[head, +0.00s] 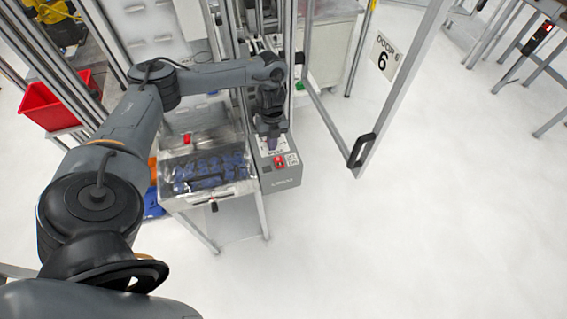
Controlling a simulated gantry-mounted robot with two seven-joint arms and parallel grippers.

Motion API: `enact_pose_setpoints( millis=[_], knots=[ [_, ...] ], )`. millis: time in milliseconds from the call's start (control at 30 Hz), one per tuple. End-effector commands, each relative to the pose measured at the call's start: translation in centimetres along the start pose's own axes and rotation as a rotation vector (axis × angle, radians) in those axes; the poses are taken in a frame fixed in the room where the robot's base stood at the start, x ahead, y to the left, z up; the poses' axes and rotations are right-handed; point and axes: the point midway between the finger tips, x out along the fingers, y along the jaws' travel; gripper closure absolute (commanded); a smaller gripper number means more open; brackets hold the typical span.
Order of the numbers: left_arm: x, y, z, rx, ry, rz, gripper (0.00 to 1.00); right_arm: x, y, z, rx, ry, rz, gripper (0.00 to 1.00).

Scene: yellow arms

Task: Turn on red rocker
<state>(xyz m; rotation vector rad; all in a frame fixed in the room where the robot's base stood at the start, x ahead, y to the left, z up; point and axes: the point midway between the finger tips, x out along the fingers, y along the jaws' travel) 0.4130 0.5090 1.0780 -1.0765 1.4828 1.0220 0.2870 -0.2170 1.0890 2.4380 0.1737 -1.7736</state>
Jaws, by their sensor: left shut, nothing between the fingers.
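The red rocker (279,161) is a small red switch on the top face of a grey control box (284,180), next to a small white label. My left gripper (272,143) is shut and empty, pointing down over the back part of the box, just behind the red rocker. I cannot tell whether it touches the box. The rocker's on or off position is too small to make out. My right gripper is not in the picture.
A metal tray (236,190) of dark blue parts stands left of the box, with a red button (187,138) behind it. A red bin (52,105) is at far left. The floor in front is clear.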

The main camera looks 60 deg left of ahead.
Motion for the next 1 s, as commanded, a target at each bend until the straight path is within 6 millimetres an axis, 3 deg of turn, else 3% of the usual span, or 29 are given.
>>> enact_pose_setpoints(
  millis=[200,600,800,1000],
  knots=[
    [-2.6,-2.0,0.9,-0.002,-0.024,-0.066,1.00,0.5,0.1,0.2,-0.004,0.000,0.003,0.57],
    [-3.0,-2.4,0.8,0.000,-0.025,-0.075,1.00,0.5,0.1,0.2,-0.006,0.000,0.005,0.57],
    [-2.1,-2.4,0.9,0.001,-0.025,-0.074,1.00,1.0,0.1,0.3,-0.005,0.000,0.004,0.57],
    [0.7,-2.5,0.9,0.000,-0.024,-0.072,1.00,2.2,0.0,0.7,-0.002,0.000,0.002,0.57]
  ],
)
